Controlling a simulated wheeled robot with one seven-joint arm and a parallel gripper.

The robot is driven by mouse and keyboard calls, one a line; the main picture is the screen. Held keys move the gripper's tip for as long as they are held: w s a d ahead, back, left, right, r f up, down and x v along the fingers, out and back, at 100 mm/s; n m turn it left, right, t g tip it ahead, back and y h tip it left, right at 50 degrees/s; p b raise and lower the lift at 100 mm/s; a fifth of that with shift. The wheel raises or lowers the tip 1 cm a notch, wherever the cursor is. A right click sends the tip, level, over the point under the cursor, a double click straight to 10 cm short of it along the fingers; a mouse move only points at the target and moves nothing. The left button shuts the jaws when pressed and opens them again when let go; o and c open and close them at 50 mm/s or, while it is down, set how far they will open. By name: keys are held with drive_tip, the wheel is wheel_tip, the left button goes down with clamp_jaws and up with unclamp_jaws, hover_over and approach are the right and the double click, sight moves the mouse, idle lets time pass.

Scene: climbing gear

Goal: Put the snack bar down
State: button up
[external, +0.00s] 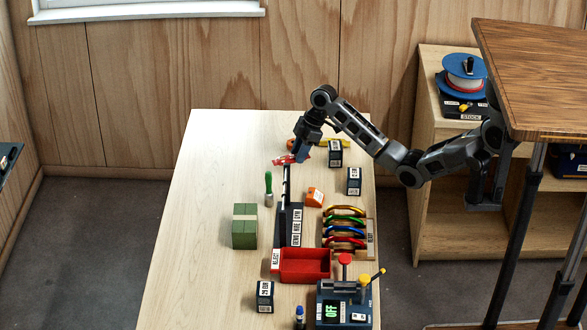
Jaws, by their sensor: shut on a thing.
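The snack bar (283,160), in a red wrapper with pale marks, is at the far part of the light wooden table (215,165). My gripper (299,154) points down and is shut on the snack bar, whose left end sticks out to the left of the fingers. The fingers hide part of the bar. I cannot tell whether the bar touches the table top or hangs just above it.
Small dark labelled blocks (335,153) stand right of my gripper, with orange and yellow items behind. Nearer are a green-handled brush (268,188), a green block (244,226), coloured carabiners (345,228) and a red tray (305,265). The table's far left is clear.

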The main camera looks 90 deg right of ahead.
drive_tip(key=shift+f+p, duration=0.3)
drive_tip(key=shift+f, duration=1.65)
drive_tip(key=shift+f, duration=0.1)
drive_tip(key=o, duration=1)
drive_tip(key=v, duration=1.2)
